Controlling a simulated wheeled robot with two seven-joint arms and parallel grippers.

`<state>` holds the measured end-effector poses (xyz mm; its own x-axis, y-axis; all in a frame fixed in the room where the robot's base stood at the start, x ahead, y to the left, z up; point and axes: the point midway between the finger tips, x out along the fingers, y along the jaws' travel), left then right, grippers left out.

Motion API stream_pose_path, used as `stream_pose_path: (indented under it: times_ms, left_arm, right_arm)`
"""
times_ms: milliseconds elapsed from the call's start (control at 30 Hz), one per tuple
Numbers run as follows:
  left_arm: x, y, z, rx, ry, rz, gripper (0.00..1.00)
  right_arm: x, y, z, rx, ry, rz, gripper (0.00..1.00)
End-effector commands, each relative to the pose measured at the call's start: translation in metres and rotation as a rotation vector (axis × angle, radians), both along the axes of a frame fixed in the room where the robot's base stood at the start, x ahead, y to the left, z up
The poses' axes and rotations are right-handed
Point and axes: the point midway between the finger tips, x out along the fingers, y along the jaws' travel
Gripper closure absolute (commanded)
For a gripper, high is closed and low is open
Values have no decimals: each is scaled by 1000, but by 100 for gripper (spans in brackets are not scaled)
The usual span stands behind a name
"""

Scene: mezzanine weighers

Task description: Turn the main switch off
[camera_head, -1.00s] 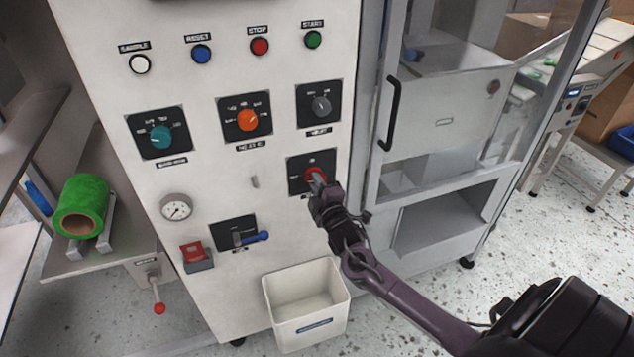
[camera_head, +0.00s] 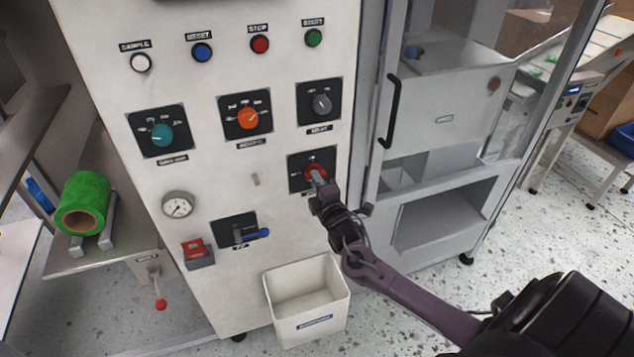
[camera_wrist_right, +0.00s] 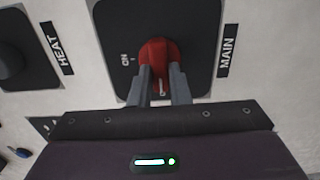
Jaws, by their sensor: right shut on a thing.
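The main switch is a red rotary knob (camera_head: 314,172) on a black plate (camera_head: 298,181), low on the right side of the pale control panel. In the right wrist view the red knob (camera_wrist_right: 157,54) sits between my fingers, with "ON" printed beside it and a "MAIN" label (camera_wrist_right: 227,50) at the plate's edge. My right gripper (camera_head: 319,182) is shut on the knob, its two grey fingers (camera_wrist_right: 164,88) on either side of it. The fingers hide part of the knob and plate. My left gripper is not in view.
Above are the grey heat knob (camera_head: 322,104), an orange knob (camera_head: 248,119) and a teal knob (camera_head: 162,135). A white bin (camera_head: 309,304) stands below on the floor. A blue-handled lever (camera_head: 252,235) and red button (camera_head: 195,249) are lower left. A glazed cabinet stands right.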

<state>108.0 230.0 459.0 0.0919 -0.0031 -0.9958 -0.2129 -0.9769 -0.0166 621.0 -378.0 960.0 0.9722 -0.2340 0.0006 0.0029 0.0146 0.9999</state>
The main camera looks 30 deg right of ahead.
Motion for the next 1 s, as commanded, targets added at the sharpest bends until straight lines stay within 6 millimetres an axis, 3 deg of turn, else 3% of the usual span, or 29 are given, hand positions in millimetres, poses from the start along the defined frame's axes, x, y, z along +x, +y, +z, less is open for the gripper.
stream_pose_path:
  times_ms: [33, 200, 533, 1000]
  left_arm:
    - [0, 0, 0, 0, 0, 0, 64]
    - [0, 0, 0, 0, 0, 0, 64]
    - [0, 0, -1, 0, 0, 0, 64]
    - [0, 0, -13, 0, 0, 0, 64]
  right_arm:
    - [0, 0, 0, -2, 1, 1, 81]
    - [0, 0, 0, -1, 1, 1, 62]
    - [-5, 1, -1, -1, 1, 1, 62]
    - [-69, 17, -2, -1, 2, 2, 62]
